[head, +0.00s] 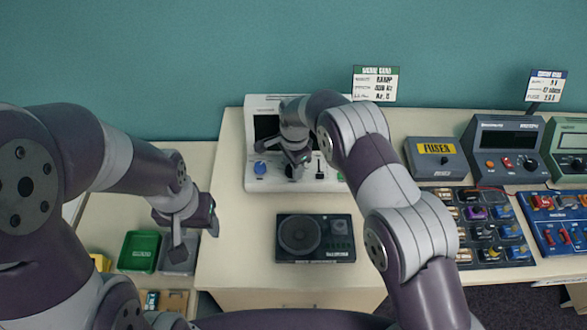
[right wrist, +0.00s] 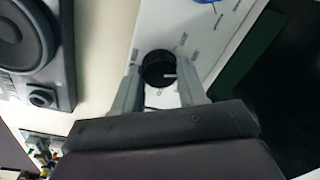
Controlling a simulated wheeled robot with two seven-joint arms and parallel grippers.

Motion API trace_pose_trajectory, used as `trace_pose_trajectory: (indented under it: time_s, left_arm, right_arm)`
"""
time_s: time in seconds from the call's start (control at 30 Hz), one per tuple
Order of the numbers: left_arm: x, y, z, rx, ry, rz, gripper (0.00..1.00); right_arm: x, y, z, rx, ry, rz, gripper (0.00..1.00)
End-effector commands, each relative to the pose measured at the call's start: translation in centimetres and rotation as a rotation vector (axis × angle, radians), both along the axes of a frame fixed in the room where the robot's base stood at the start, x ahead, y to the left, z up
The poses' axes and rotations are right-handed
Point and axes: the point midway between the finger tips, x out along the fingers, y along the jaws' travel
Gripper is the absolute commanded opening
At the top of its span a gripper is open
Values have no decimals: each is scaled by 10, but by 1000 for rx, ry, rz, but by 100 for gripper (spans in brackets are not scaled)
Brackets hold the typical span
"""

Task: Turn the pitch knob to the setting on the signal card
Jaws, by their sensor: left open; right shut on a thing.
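The white signal box (head: 262,184) stands at the back of the table, with a dark screen, a blue knob (head: 260,168) at its left and a slider (head: 320,170) at its right. My right gripper (head: 298,168) reaches down to the front panel between them. In the right wrist view, its fingers are shut on either side of a round black knob (right wrist: 158,67) with a white pointer mark. The signal card (head: 376,84) stands behind the box; its small print is hard to read. My left gripper (head: 196,234) is open and empty, left of the table's edge.
A black speaker unit (head: 315,238) lies in front of the box. A green tray (head: 139,251) is at the left. A fuse box (head: 436,159), meters (head: 504,150) and component boards (head: 480,230) fill the right. Bare table lies left of the speaker.

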Motion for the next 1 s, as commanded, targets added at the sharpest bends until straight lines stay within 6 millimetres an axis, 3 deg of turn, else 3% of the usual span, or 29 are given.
trace_pose_trajectory:
  time_s: [0.5,1.0]
  left_arm:
    - [0,0,-18,0,0,0,58]
    - [0,0,-19,0,0,0,58]
  right_arm:
    - [1,2,1,2,-4,-287,11]
    - [2,2,2,3,-5,-328,11]
